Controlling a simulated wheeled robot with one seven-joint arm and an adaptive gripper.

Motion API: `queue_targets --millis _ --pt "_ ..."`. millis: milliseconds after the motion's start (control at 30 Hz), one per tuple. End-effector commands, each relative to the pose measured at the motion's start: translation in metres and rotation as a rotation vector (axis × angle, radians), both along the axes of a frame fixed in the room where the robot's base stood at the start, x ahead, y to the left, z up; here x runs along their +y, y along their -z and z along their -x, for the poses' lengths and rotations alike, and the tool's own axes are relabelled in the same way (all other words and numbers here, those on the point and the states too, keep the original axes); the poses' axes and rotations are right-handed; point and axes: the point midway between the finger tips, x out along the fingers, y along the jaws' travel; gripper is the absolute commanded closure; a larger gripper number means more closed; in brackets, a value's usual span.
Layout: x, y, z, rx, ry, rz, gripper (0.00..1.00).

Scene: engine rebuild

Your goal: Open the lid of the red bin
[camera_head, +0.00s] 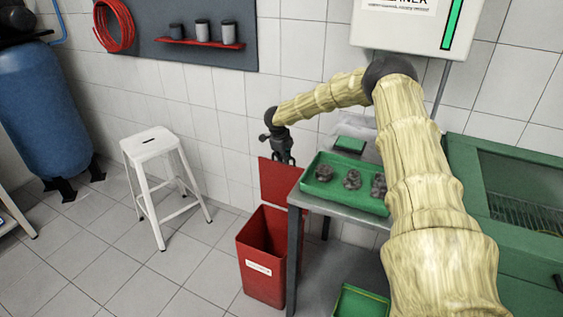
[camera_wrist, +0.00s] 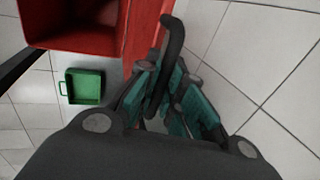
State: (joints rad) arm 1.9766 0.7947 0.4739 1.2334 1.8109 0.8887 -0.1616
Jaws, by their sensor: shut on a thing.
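The red bin (camera_head: 262,268) stands on the tiled floor beside the metal table, with a white label on its front. Its red lid (camera_head: 279,183) stands roughly upright at the bin's back, and the bin's mouth is open. My gripper (camera_head: 283,154) is at the lid's top edge. In the wrist view my gripper (camera_wrist: 163,105) has its teal-padded fingers closed around a dark curved handle (camera_wrist: 172,40) next to the red lid (camera_wrist: 146,28). The open bin (camera_wrist: 72,40) shows at the upper left there. The handle's lower end is partly hidden between the fingers.
The metal table (camera_head: 345,208) is close on the bin's right, bearing a green tray (camera_head: 345,197) with dark parts. Another green tray (camera_head: 360,302) is low at the front. A white stool (camera_head: 152,145) stands left. The floor between stool and bin is clear.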

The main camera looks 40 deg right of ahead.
Motion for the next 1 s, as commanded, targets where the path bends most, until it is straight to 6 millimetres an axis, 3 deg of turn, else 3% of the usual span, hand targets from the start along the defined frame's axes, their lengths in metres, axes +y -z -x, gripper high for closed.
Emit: queue_targets --millis 433,467,567,1000 --pt "-0.0025 -0.0004 -0.0017 -0.001 -0.002 0.001 1.0" --pt "-0.0025 -0.0004 -0.0017 -0.001 -0.002 0.001 0.87" --pt "-0.0024 -0.0005 -0.0018 -0.001 -0.002 0.001 0.69" --pt "-0.0009 -0.0065 -0.0014 -0.002 -0.001 0.0 0.69"
